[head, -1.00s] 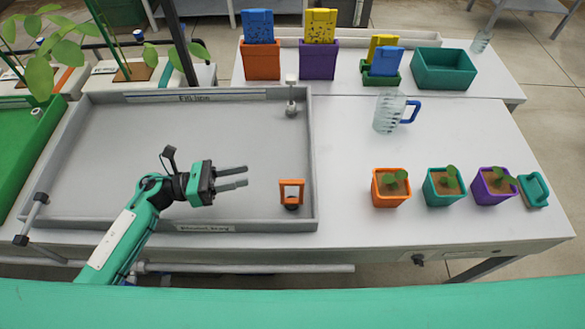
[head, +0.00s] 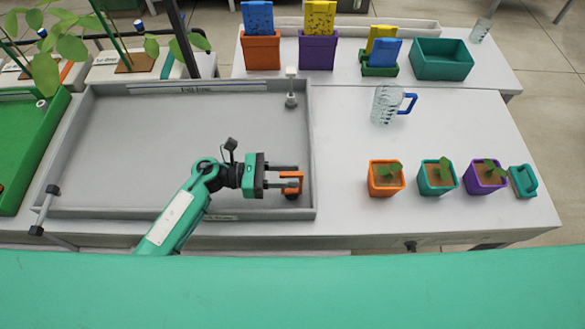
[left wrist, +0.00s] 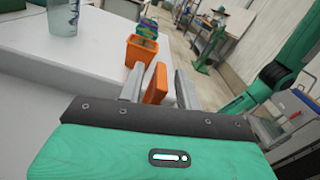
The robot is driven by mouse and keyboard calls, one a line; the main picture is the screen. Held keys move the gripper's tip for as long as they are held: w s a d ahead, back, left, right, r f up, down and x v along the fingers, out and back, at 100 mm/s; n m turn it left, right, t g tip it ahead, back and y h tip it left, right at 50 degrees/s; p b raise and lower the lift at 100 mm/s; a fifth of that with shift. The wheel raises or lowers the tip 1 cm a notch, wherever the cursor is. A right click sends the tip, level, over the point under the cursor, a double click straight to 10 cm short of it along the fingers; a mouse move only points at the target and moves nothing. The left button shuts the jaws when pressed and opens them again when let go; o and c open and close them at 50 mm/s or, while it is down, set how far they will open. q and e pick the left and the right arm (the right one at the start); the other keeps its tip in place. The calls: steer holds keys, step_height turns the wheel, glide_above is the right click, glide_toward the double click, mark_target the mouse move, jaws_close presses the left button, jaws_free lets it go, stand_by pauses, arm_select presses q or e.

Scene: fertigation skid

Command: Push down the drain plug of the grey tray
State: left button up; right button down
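The grey tray (head: 200,212) lies on the bench at the left of the head view. Its drain plug, with an orange handle (head: 291,187) over a dark base, is in the tray's front right corner. My left gripper (head: 288,178) is open, its two fingers reaching to either side of the orange handle. The left wrist view shows the handle (left wrist: 156,84) upright between the fingers, with the grip not visibly closed on it. The fingers hide part of the handle. My right gripper is not in view.
A white fitting (head: 291,88) stands at the tray's back right corner. A clear jug (head: 385,104) and orange (head: 383,180), teal (head: 436,178) and purple (head: 484,178) plant pots stand to the right. The bench between tray and pots is clear.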

arm_select(q)
steer(key=shift+d, duration=0.7)
jaws_close()
steer(key=shift+f+b, duration=1.05)
steer(key=shift+b, duration=0.6)
steer(key=shift+s, duration=0.1)
jaws_free()
